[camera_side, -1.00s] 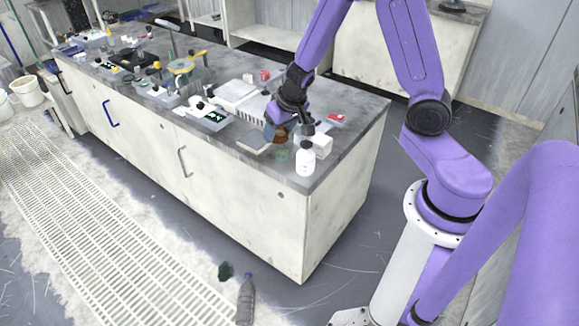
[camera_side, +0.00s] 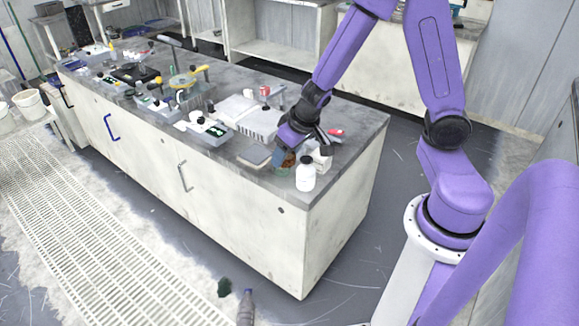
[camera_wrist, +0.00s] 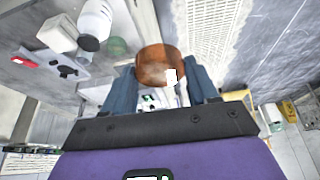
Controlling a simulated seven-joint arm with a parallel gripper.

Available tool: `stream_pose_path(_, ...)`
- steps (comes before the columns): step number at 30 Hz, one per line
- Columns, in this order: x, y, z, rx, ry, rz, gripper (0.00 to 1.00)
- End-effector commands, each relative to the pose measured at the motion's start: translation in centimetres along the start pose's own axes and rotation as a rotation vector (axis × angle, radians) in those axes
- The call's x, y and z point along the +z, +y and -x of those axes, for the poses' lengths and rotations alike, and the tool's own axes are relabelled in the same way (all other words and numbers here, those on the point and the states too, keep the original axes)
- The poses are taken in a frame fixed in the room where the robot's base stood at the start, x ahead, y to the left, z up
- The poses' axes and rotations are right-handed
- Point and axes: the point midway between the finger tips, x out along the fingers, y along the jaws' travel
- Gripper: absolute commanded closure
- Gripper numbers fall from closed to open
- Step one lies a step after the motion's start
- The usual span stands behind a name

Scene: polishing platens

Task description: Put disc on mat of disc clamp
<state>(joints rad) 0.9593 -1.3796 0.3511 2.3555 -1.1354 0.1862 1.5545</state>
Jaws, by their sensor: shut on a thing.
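My gripper (camera_wrist: 164,88) is shut on a copper-brown round disc (camera_wrist: 158,62), which sits between its two blue-grey fingers in the wrist view. A small white patch shows on the disc's face. In the side view my gripper (camera_side: 284,152) is over the right end of the bench, close to a white bottle; the disc is mostly hidden there by the fingers. I cannot tell for sure which bench device is the disc clamp, and its mat is not clearly visible.
The white bottle (camera_side: 306,173) stands at the bench's front right corner. A grey flat pad (camera_side: 255,156) lies left of my gripper. A white device with a dark display (camera_side: 208,130) and a yellow-handled round device (camera_side: 186,79) stand farther left. The bench (camera_side: 352,122) has bare space at its right end.

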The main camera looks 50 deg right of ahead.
Motion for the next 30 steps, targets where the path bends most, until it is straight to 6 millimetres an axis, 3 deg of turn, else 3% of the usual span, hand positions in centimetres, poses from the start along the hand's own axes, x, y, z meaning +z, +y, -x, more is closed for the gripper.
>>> stream_pose_path(8, -5.1, 3.4, -3.1, 0.073, 0.000, -0.177, 0.81)
stream_pose_path(14, -9.2, 8.1, -6.1, 0.146, 0.000, -0.351, 0.81)
stream_pose_path(21, -12.9, 16.4, -10.2, 0.249, 0.000, -0.602, 0.81)
stream_pose_path(30, -13.5, 27.6, -14.2, 0.371, -0.001, -0.897, 0.81)
